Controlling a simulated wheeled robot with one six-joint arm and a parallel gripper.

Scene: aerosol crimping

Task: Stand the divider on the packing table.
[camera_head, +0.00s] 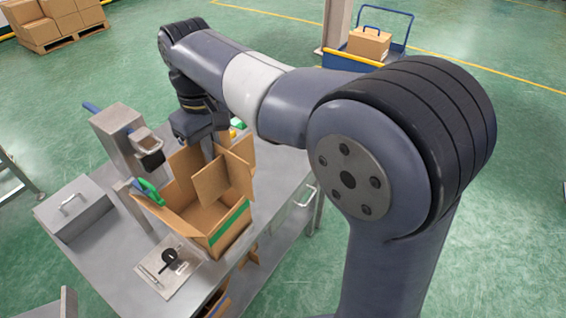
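The divider (212,183) is a set of crossed brown cardboard panels. It stands upright in the mouth of an open cardboard carton (230,230) with green tape, and its panels rise well above the carton's rim. My gripper (208,152) points down at the top of the divider, with a finger going in among the panels. It appears closed on a panel, though the fingertips are mostly hidden by the cardboard. The divider's lower edges are partly inside or over the carton; I cannot tell how deep. The packing table (120,240) is grey metal and carries the carton.
A crimping machine (120,135) with a blue handle stands behind the carton. A grey lidded box (75,208) is at the table's left, and a metal plate with a black knob (168,262) is in front. Bare tabletop shows between them. A blue cart (375,50) stands beyond.

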